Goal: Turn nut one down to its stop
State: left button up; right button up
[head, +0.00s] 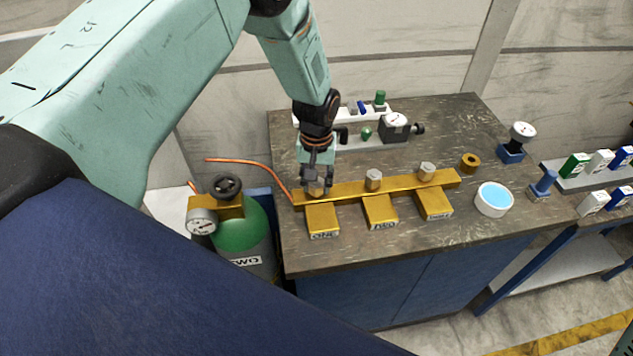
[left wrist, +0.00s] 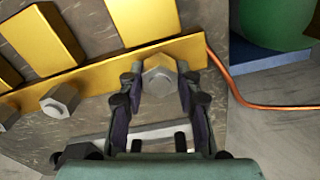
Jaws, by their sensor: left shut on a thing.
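A brass bar (head: 400,185) lies along the bench with three grey hex nuts on it. My left gripper (head: 317,186) points down at the bar's left end and is shut on the leftmost nut, taken as nut one (head: 316,191). In the left wrist view this nut (left wrist: 160,76) sits between the two fingers of the left gripper (left wrist: 159,82), beside the bar (left wrist: 110,72). The middle nut (head: 374,174) and right nut (head: 427,168) stand free. Labelled brass blocks (head: 322,217) extend forward from the bar. The gap under the held nut is hidden. My right gripper is out of view.
The bench front is clear.

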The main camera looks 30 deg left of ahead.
pick_arm(q)
jog(key=shift+s+f+m, duration=0.1)
jog(key=shift+s+m, duration=0.05)
jog(key=shift+m, duration=1.45)
jog(key=o, duration=1.2)
jog(key=shift+c, duration=0.2)
jog(key=shift+r, duration=0.2)
notch_tip(320, 180, up, 12)
jog(key=shift+f, duration=0.15)
